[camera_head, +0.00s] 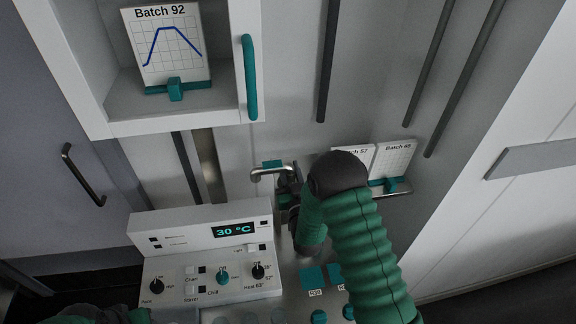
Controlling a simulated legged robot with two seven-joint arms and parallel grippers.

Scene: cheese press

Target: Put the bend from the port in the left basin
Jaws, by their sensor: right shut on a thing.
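The bend (264,172) is a short, shiny curved metal pipe near the middle of the head view, in front of the back wall. My right gripper (287,178) is dark and is shut on the bend's right end. My green right arm comes in from the lower right and hides part of the gripper's surroundings. A teal piece (272,163) shows just behind the bend; I cannot tell whether the bend still touches a port. The left basin cannot be made out. Part of my left arm shows at the bottom left edge, but its gripper is out of view.
A white control panel (198,228) with a "30 °C" display and knobs stands below the bend. Teal labelled pads (313,278) lie right of it. An open cabinet (178,103) holding a "Batch 92" card hangs upper left. A small shelf with chart cards (393,160) is right.

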